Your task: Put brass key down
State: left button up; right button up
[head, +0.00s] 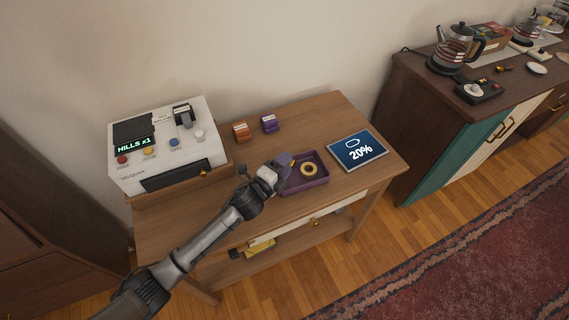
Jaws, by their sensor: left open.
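A purple tray (312,184) sits on the wooden table, in the middle of the picture. A round brass-coloured ring (308,170) lies inside it; I cannot make out a key's shaft, so I cannot tell whether this is the brass key. My left gripper (286,162) is open at the tray's left side, just left of the ring and apart from it in the picture. A small orange-yellow patch shows at its tip, too small to identify. My right gripper is not in view.
A white console (160,172) with coloured buttons and a "HILLS x1" display stands on the table (333,122) at left. Small orange (241,131) and purple (269,123) boxes stand behind the tray. A cabinet (420,105) holds a kettle (456,48).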

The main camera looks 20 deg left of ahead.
pick_arm(q)
jog(key=shift+r+p, duration=0.3)
jog(key=shift+r, duration=0.05)
jog(key=p+v, duration=0.1)
jog(key=v, duration=1.1)
jog(key=shift+s+r+p, duration=0.1)
jog(key=shift+p, duration=0.3)
